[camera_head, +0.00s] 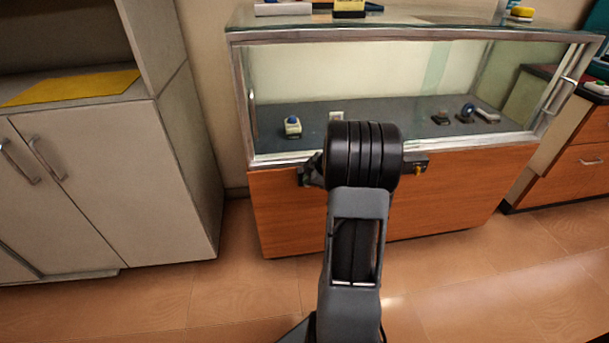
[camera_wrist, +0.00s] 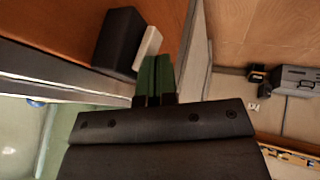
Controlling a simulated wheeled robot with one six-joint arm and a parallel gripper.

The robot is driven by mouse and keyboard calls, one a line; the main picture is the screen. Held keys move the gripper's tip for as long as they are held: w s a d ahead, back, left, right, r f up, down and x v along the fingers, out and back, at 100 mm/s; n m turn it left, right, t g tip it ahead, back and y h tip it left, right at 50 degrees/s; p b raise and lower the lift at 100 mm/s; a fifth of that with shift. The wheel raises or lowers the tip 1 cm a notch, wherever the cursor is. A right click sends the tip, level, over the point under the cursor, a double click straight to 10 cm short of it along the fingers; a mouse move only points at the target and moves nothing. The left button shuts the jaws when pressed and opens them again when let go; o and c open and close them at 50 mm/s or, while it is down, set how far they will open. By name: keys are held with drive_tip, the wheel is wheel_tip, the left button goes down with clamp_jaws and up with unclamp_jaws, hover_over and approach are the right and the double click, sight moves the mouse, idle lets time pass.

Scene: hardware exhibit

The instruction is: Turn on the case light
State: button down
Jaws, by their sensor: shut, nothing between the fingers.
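The display case (camera_head: 275,205) has a glass upper part, a metal frame and a wooden lower front. In the wrist view, a dark box (camera_wrist: 118,38) with a pale block-like part (camera_wrist: 147,48) sits on the wooden panel and looks like the light switch. My gripper (camera_wrist: 155,78) is shut and empty, with its green fingers just beside the pale part. I cannot tell whether they touch it. In the head view my arm hides the fingertips and most of that part of the case front. No lit lamp shows clearly inside the case.
Small items, one with a blue top (camera_head: 292,127), stand inside the case. A pale cabinet (camera_head: 125,180) stands to the left and a wooden drawer unit (camera_head: 580,165) to the right. More items, including a yellow one (camera_head: 521,12), lie on top. The floor (camera_head: 240,290) in front is clear.

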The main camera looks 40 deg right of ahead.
drive_tip(key=shift+s+d, duration=0.15)
drive_tip(key=shift+r, duration=0.15)
drive_tip(key=shift+r, duration=0.6)
drive_tip(key=s+a+v, duration=0.1)
drive_tip(key=a+v, duration=0.1)
drive_tip(key=v, duration=0.9)
drive_tip(key=shift+s, duration=0.4)
drive_tip(key=shift+d+r, duration=0.1)
drive_tip(key=shift+r, duration=0.1)
